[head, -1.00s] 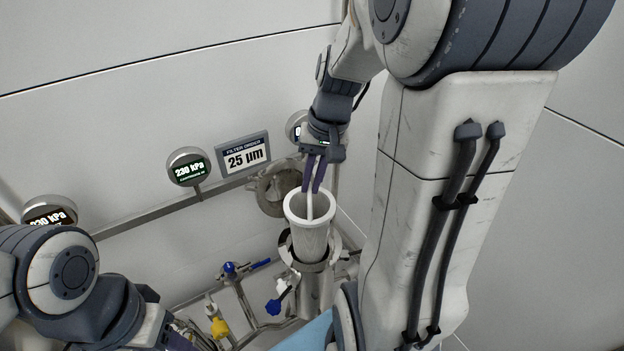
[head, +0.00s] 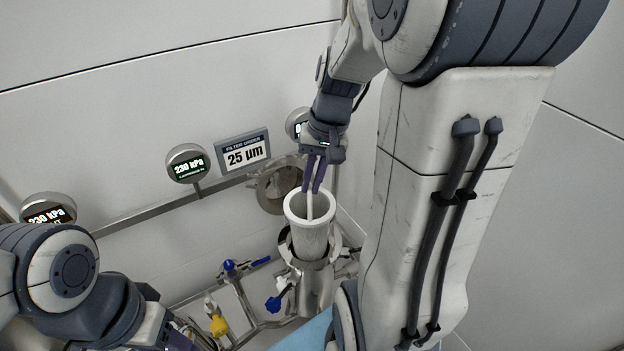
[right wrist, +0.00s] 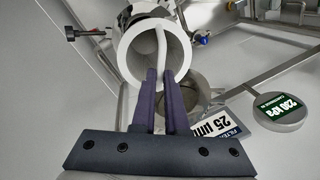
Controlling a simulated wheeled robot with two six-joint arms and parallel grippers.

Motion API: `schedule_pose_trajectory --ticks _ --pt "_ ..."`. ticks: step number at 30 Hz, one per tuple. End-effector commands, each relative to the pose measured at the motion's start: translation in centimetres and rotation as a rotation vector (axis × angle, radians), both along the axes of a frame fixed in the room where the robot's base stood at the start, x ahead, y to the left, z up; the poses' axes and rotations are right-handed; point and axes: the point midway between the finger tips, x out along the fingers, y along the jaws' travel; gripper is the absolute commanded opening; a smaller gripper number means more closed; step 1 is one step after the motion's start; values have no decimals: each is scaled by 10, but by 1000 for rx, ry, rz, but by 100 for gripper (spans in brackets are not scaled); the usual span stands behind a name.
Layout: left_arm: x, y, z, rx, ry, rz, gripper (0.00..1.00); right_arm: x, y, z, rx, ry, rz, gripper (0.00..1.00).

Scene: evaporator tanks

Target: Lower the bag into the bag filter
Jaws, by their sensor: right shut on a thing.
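The white filter bag (head: 309,238) stands upright with its round rim up, its lower part inside the mouth of the steel bag filter housing (head: 318,284). A white handle bar (head: 310,205) spans the bag's rim. My right gripper (head: 313,190) points down at the rim and is shut on the handle. In the right wrist view the purple fingers (right wrist: 163,78) close on the handle (right wrist: 160,48) over the bag opening (right wrist: 150,52). The bag's bottom is hidden in the housing. My left arm is at the lower left; its gripper (head: 178,341) is mostly cut off by the frame.
A round steel lid (head: 279,190) stands open behind the bag. A sign reading 25 µm (head: 243,152) and pressure gauges (head: 188,164) sit along a rail. Blue-handled (head: 274,304) and yellow-handled (head: 219,325) valves lie left of the housing.

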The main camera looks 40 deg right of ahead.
Motion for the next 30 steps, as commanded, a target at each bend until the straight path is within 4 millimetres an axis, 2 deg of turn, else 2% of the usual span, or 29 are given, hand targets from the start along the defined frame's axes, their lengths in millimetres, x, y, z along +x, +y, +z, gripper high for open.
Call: schedule_pose_trajectory --ticks 30 --pt "0 0 -24 0 0 0 50 0 0 -32 0 0 0 0"
